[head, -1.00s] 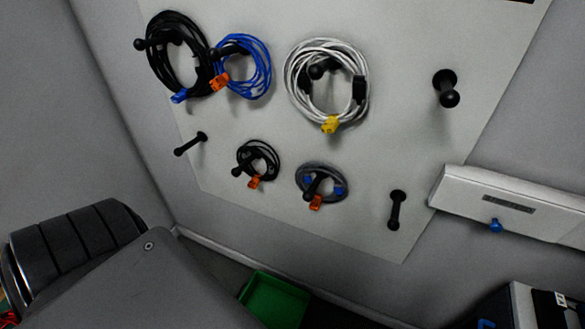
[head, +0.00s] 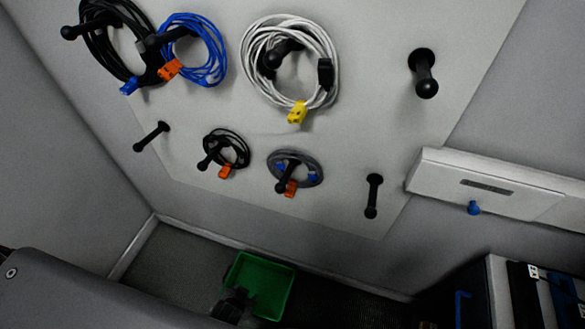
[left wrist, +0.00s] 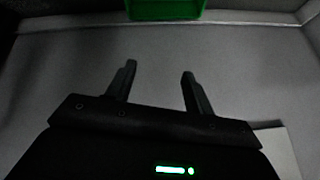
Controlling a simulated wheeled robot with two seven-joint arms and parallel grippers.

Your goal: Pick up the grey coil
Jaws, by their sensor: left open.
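The grey coil (head: 312,164) hangs on a black peg in the lower row of the pale wall board in the head view. It has blue ties and an orange plug at its lower edge. My left gripper (left wrist: 157,80) shows in the left wrist view with its two fingers apart and nothing between them. The grey coil is not in the left wrist view, and no gripper touches it in the head view. My right gripper is not seen.
A small black coil (head: 240,147) hangs left of the grey one. Above hang a large black coil (head: 97,38), a blue coil (head: 218,55) and a white coil (head: 247,50). Bare pegs stand at the right (head: 424,75) and lower right (head: 373,195). A green bin (head: 281,287) is on the floor.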

